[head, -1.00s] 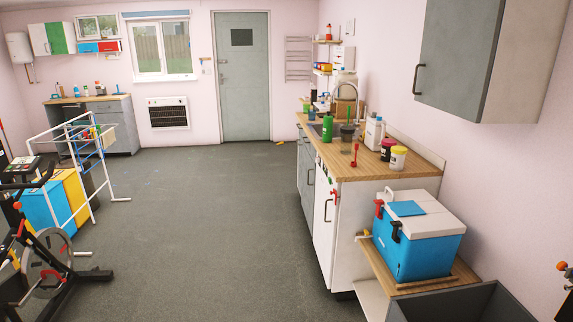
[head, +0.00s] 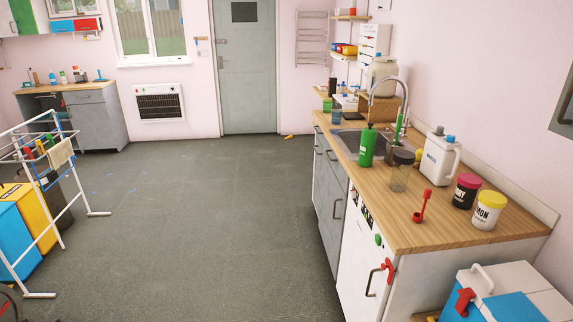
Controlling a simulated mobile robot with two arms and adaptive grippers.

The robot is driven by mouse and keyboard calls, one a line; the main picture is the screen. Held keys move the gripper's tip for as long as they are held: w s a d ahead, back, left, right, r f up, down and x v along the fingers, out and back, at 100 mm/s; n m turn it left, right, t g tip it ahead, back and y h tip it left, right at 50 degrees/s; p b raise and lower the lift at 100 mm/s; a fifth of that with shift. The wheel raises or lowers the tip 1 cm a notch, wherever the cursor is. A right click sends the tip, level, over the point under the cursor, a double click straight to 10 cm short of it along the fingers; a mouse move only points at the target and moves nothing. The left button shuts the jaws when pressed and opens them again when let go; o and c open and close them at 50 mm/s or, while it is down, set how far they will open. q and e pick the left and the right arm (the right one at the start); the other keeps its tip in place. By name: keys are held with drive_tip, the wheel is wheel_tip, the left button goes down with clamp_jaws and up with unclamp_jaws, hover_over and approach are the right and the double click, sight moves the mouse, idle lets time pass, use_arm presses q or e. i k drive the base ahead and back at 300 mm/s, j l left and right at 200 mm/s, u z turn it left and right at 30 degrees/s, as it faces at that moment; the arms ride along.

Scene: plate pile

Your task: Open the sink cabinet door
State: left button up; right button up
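The sink (head: 352,138) with a tall curved tap is set in the wooden counter (head: 428,222) on the right. Below it, on the side facing the aisle, are grey cabinet fronts (head: 327,192), seen at a steep angle. A dark bar handle (head: 337,208) sits on the nearer grey front. The grey fronts look shut. I cannot tell exactly where one door ends and another begins. Neither of my grippers is in view.
A white front (head: 360,255) with a red hook (head: 388,270) at its handle stands nearer. A blue cooler (head: 500,296) is at the lower right. A white drying rack (head: 50,190) stands left. The grey floor (head: 200,230) between is clear.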

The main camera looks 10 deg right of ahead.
sight(327, 215)
drive_tip(key=i+j+z, duration=0.2)
drive_tip(key=i, duration=0.2)
drive_tip(key=i+z, duration=0.15)
drive_tip(key=i, duration=0.25)
drive_tip(key=i+j+z, duration=0.2)
drive_tip(key=i, duration=0.2)
